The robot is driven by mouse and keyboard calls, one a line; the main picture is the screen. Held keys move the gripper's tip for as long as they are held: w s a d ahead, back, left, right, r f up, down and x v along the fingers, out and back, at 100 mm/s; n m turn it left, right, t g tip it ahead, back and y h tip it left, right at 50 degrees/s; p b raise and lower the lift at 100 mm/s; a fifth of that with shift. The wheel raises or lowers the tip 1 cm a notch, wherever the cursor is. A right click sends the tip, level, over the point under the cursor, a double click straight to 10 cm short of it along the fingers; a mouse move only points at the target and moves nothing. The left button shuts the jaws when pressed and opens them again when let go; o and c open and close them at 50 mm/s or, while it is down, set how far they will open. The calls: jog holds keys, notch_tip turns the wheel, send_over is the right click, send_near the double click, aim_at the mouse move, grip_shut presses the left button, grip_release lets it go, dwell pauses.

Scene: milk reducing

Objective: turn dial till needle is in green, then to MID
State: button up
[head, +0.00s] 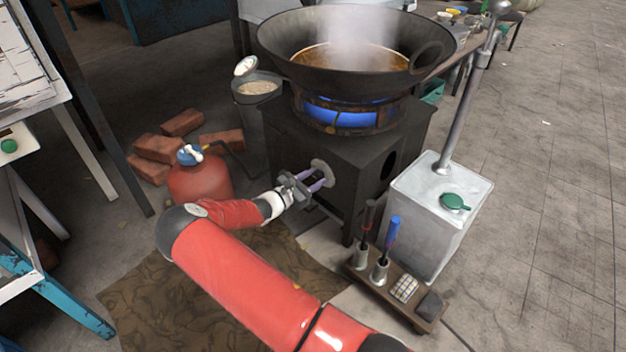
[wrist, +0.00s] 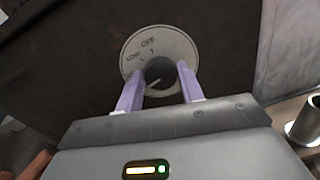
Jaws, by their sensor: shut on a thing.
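The dial (wrist: 161,72) is a dark round knob on a pale round plate (wrist: 135,52) on the front of the black stove. OFF and a LOW-like word are legible on the plate; MID is not readable. A pale mark shows on the knob's lower left. My gripper (wrist: 160,84) has its two purple fingers shut on the knob, one on each side. In the head view my gripper (head: 317,181) reaches the plate (head: 322,170) and hides the knob. A small round white gauge (head: 245,66) stands beside the wok; its needle and any green are too small to read.
A steaming wok (head: 420,75) of brown liquid sits over blue flame (head: 340,117) on the stove (head: 295,140). A red gas cylinder (head: 200,183) and bricks (head: 160,148) are left. A metal can (head: 425,215) and tool rack (head: 393,305) stand right.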

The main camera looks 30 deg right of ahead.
jog(key=m+b, duration=0.1)
jog(key=m, duration=0.5)
jog(key=shift+s+y, duration=0.1)
jog(key=shift+y, duration=0.2)
jog(key=m+b, duration=0.2)
jog(key=m, duration=0.3)
jog(key=shift+m+t, duration=0.3)
jog(key=shift+m, duration=0.1)
jog(key=o, duration=1)
jog(key=v, duration=0.7)
jog(key=shift+s+a+p, duration=0.25)
jog(key=shift+a+p, duration=0.05)
jog(key=shift+p, duration=0.1)
jog(key=shift+r, duration=0.1)
